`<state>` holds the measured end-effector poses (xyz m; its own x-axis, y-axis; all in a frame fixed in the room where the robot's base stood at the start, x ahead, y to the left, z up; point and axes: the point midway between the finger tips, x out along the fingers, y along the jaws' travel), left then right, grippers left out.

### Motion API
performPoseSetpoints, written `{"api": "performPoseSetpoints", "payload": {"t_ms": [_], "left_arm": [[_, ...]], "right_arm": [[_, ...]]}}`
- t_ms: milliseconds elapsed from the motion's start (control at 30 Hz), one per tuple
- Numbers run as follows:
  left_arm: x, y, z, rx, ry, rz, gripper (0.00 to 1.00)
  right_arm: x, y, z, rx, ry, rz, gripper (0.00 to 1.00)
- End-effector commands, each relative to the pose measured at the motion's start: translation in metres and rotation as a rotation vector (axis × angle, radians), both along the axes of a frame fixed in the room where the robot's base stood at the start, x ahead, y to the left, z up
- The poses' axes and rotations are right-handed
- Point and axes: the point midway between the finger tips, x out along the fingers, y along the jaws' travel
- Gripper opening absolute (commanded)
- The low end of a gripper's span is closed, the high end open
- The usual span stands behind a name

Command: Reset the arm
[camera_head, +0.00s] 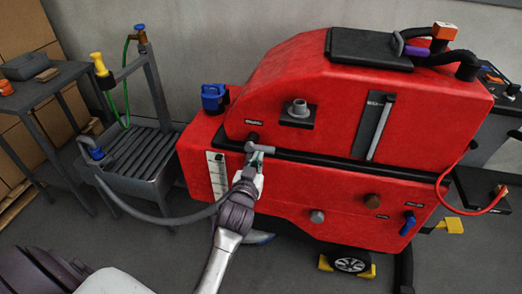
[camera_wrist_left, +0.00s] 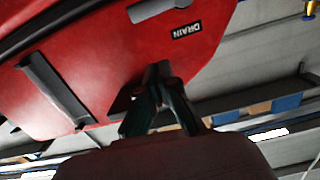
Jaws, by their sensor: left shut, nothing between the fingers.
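Whether the fingertips touch the machine I cannot tell. My left arm reaches up from the bottom of the head view. My right gripper is not in view.
A grey hose (camera_head: 160,218) runs from the slatted stand (camera_head: 140,160) at left towards the machine, passing by my left gripper. A side table (camera_head: 45,92) stands at far left. A red cable (camera_head: 462,208) hangs at right. Grey floor shows at lower right.

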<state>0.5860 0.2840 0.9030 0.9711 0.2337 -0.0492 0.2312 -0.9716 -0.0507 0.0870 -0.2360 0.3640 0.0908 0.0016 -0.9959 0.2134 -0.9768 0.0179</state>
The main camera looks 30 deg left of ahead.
Motion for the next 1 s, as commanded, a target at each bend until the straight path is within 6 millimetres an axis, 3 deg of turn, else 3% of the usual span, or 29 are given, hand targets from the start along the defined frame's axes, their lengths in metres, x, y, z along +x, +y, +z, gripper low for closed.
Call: {"api": "performPoseSetpoints", "payload": {"t_ms": [200,733,867,967,1000], "left_arm": [[-0.011,-0.003,0.001,-0.001,-0.001,0.000,0.00],[-0.011,-0.004,-0.004,-0.001,0.009,-0.004,0.00],[-0.012,-0.014,-0.045,-0.006,0.088,-0.033,0.00],[-0.020,-0.030,-0.106,-0.015,0.204,-0.079,0.00],[-0.027,-0.037,-0.136,-0.020,0.260,-0.098,0.00]], "right_arm": [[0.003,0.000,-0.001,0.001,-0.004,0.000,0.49],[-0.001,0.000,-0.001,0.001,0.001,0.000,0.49],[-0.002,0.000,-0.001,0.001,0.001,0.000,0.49],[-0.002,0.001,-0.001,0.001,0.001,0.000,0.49],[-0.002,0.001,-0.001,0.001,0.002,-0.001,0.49]]}}
